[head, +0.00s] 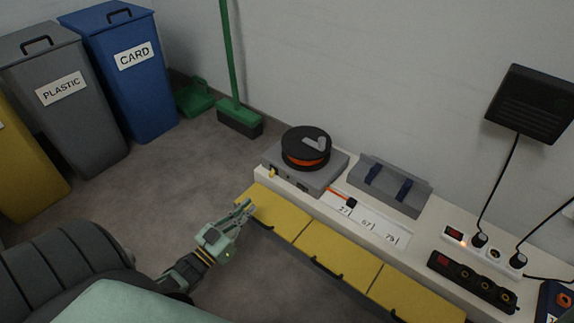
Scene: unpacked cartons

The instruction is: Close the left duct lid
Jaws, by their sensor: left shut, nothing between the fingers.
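A row of yellow lids runs along the front of the long white bench. The left duct lid (279,212) is the one at the left end, in line with the middle lid (337,254) and the right lid (413,296). All three lie at much the same slant, and I cannot tell whether the left one is fully shut. My left gripper (245,208) is shut and empty, its fingertips over the left end of the left lid. I cannot tell whether they touch it. My right gripper is out of view.
On the white bench (430,232) stand a grey scale (322,178) with a black-and-orange spool (306,147), a grey holder (395,188) and power strips (472,282). A green broom (239,118), a blue card bin (125,85) and a grey plastic bin (75,115) stand behind.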

